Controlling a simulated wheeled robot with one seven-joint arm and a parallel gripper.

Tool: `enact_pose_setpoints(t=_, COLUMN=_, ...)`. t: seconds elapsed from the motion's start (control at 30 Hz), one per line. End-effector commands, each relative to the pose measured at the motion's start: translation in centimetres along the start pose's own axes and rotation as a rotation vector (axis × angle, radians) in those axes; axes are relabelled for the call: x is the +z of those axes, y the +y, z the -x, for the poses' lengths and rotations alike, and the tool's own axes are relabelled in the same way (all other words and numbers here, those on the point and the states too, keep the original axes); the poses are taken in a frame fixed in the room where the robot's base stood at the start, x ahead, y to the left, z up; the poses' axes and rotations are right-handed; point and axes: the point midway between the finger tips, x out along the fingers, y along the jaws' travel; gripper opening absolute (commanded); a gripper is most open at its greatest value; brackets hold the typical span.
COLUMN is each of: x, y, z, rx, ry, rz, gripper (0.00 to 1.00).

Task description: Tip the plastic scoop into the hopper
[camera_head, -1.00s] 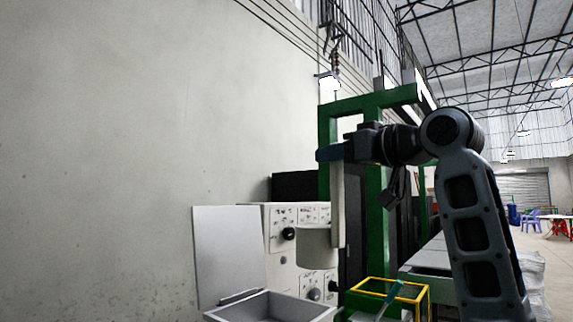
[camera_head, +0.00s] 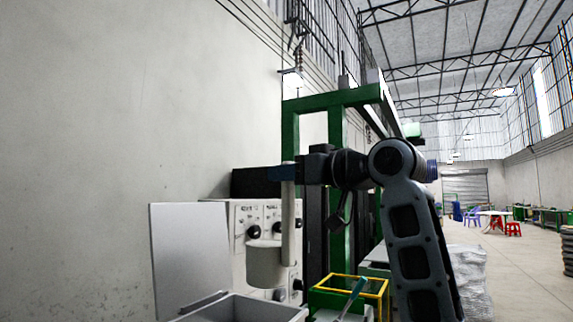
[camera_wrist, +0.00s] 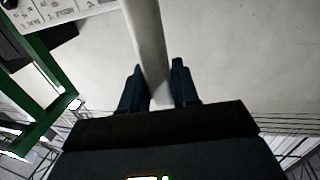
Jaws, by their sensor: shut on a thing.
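The plastic scoop (camera_head: 267,264) is a pale grey cup with a long upright handle. My gripper (camera_head: 282,173) is shut on the top of the handle, and the cup hangs below it, roughly level. In the wrist view the handle (camera_wrist: 147,35) runs between the two dark blue fingers of my gripper (camera_wrist: 160,88). The inside of the cup is not visible. The hopper (camera_head: 245,306), a grey open box with a raised lid (camera_head: 193,258), is at the bottom of the head view. In the picture the cup is above its back right edge.
A white control panel with dark knobs (camera_head: 240,215) stands behind the scoop. A green post frame (camera_head: 290,125) rises behind my arm. A green box with a yellow rim (camera_head: 346,282) holding a teal-handled tool (camera_head: 352,296) is right of the hopper. Open floor lies far right.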

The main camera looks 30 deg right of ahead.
Motion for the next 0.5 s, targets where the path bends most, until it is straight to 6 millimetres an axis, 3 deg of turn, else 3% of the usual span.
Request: enact_pose_setpoints(t=0.5, x=2.0, y=-2.3, z=0.6, rx=0.000, ry=0.038, rz=0.168, gripper=0.00)
